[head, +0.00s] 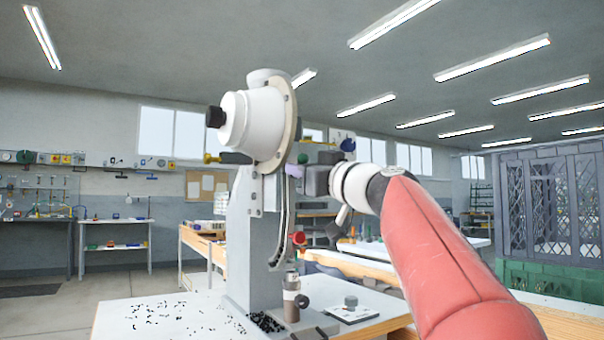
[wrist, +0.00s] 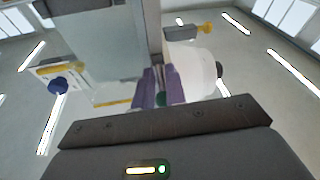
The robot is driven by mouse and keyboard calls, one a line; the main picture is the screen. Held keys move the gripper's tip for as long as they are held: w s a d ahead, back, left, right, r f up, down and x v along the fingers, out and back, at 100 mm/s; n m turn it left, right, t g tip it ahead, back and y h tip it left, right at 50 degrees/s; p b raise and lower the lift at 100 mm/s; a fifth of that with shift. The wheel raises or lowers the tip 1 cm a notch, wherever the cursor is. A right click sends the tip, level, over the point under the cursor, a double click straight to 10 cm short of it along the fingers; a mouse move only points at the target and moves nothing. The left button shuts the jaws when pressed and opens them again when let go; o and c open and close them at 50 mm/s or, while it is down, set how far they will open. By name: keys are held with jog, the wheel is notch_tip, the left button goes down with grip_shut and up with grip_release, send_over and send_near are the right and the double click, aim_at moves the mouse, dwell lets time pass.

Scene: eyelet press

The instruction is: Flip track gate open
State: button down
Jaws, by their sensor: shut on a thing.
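The eyelet press stands on a white bench, with a white round hopper (head: 262,125) on its grey column (head: 252,235). A curved slotted track (head: 283,225) runs down the column's right side. My gripper (head: 291,171) reaches in from the right at the track's upper end, below the hopper. In the wrist view its two purple fingers (wrist: 161,88) are close together, with a small green part (wrist: 161,99) showing between them. They appear shut on the track gate; the gate is mostly hidden by the fingers, so its angle cannot be told.
A red knob (head: 298,238) sits beside the lower track, above a small cylindrical fixture (head: 291,300). A blue knob (head: 348,145) shows behind my wrist. Small dark eyelets (head: 150,312) lie scattered on the bench (head: 120,330). A mesh cage (head: 550,200) stands far right.

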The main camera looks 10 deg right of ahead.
dwell(0.3)
jog(key=c, duration=1.6)
grip_release()
jog(key=shift+s, duration=0.1)
jog(key=b+v, duration=0.3)
jog(key=v, duration=0.4)
jog(key=shift+s+d, duration=0.1)
jog(key=shift+s, duration=0.15)
